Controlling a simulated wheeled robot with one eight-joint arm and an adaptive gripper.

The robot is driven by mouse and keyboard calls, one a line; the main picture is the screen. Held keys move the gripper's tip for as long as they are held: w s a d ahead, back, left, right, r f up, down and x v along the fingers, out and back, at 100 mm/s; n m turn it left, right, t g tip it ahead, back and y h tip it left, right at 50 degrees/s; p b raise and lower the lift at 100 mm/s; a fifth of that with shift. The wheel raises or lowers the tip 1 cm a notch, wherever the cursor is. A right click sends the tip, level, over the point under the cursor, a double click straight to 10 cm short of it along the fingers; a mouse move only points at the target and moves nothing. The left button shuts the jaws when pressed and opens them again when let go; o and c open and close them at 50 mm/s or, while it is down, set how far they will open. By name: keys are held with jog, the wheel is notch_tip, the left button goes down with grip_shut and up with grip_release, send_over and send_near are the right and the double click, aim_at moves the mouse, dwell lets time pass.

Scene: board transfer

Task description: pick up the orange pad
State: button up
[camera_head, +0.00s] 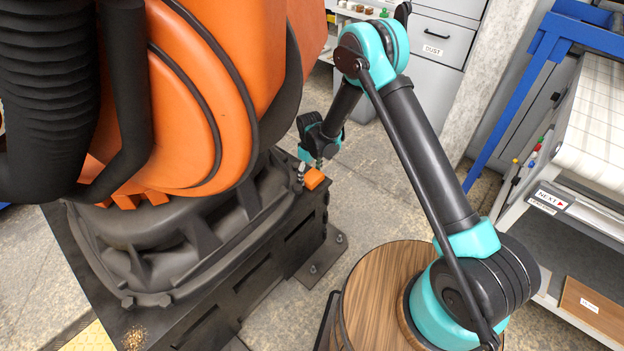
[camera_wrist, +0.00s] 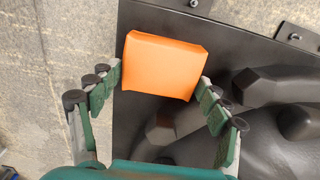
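The orange pad (camera_head: 314,179) is a small block lying on the corner of the dark base under the big orange machine in the head view. In the wrist view the pad (camera_wrist: 163,66) lies flat on the dark plate, straight ahead of my gripper (camera_wrist: 160,86). The green-padded fingers are spread, one at each side of the pad's near part. I cannot tell whether they touch it. In the head view my gripper (camera_head: 317,160) is small, pointing down just above and behind the pad; its fingers are hard to make out.
The big orange machine (camera_head: 225,110) rises close to the left of the pad. Dark bolts and castings (camera_wrist: 255,90) lie right of the pad in the wrist view. A wooden barrel (camera_head: 371,295) stands at the front. Open floor (camera_head: 385,180) lies to the right.

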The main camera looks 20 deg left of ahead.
aim_at(310, 175)
jog(key=c, duration=0.3)
jog(key=shift+r, duration=0.1)
jog(key=shift+c, duration=0.2)
notch_tip(310, 175, up, 10)
